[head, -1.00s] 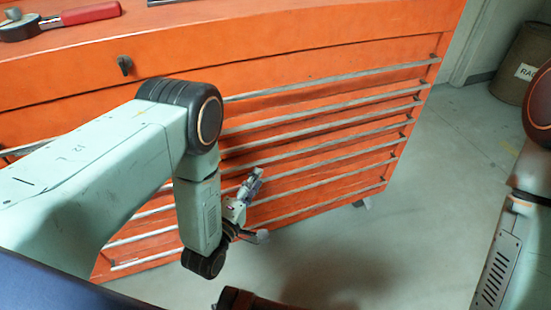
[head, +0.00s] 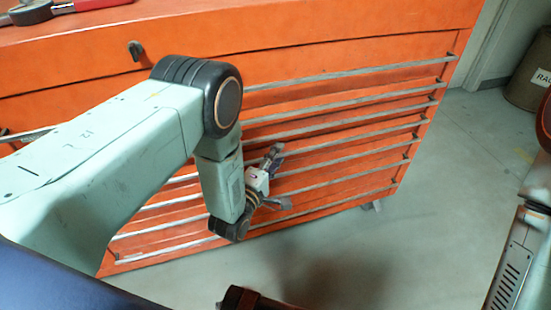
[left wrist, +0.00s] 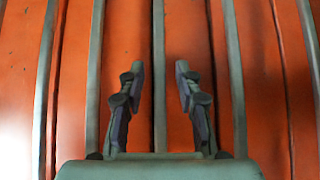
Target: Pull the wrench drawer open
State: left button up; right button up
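The orange tool chest (head: 330,35) fills the upper head view, with several drawers that each have a long grey bar handle. Which drawer is the wrench drawer cannot be told. The drawers look shut. My left gripper (head: 277,180) is open in front of the lower drawer fronts. In the left wrist view, its two fingers (left wrist: 160,85) stand apart, with one grey bar handle (left wrist: 160,50) running between them in the picture. Contact with the bar cannot be told. My left arm hides the left parts of several handles. My right gripper is not in view.
A red-handled tool (head: 95,4) lies on the chest top at the upper left. A brown bin (head: 530,75) with a white label stands at the upper right. The grey floor (head: 440,190) right of the chest is clear. My right arm shows at the right edge.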

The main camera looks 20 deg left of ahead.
pick_arm(q)
jog(key=shift+c, duration=0.2)
grip_shut()
dwell(0.6)
